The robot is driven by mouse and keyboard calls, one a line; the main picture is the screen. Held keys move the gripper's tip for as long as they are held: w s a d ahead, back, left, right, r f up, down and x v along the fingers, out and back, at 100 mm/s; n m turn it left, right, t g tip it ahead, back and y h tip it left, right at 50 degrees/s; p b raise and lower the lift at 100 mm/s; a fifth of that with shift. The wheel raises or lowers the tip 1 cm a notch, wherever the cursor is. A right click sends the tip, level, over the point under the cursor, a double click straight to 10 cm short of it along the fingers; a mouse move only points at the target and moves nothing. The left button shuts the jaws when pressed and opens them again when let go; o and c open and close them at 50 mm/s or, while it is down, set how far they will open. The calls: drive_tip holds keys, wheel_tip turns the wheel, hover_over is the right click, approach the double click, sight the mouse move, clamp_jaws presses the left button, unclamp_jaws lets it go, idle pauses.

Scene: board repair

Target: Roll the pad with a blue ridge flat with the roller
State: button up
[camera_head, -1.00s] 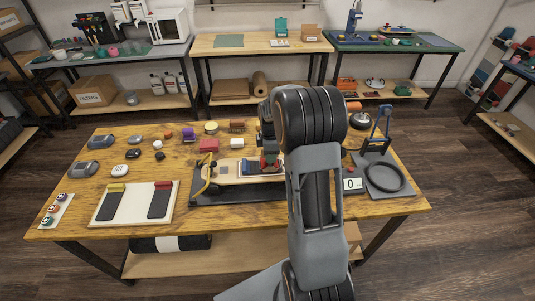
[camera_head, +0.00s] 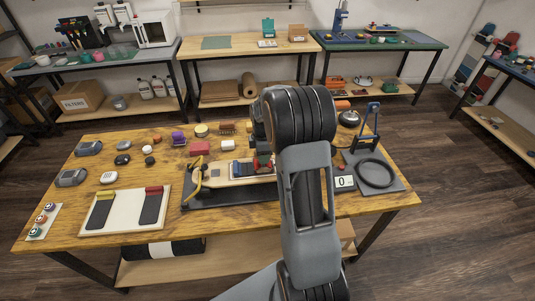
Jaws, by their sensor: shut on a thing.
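A dark pad with blue on it (camera_head: 244,169) lies on the pale wooden board (camera_head: 212,182), which rests in a black fixture near the middle of the table. The pad's right part is hard to make out behind my gripper. My gripper (camera_head: 262,152) is over the board's right part, at the right end of the pad, partly hidden by my own arm. It is shut on a small red and dark thing, apparently the roller (camera_head: 263,162). I cannot tell whether the roller touches the pad.
A yellow clamp (camera_head: 195,184) stands at the board's left end. A cream panel (camera_head: 129,212) holds two dark pads with yellow and red ridges. A grey stand with a black ring (camera_head: 376,173) and a "0" display (camera_head: 344,183) are at the right.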

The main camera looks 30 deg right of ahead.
drive_tip(key=shift+w+a, duration=0.25)
drive_tip(key=shift+a, duration=0.45)
drive_tip(key=shift+w+a, duration=0.3)
drive_tip(key=shift+a, duration=0.4)
drive_tip(key=shift+w+a, duration=0.25)
drive_tip(key=shift+a, duration=0.45)
drive_tip(key=shift+r, duration=0.1)
wheel_tip(320, 180, up, 7)
drive_tip(key=p, duration=0.5)
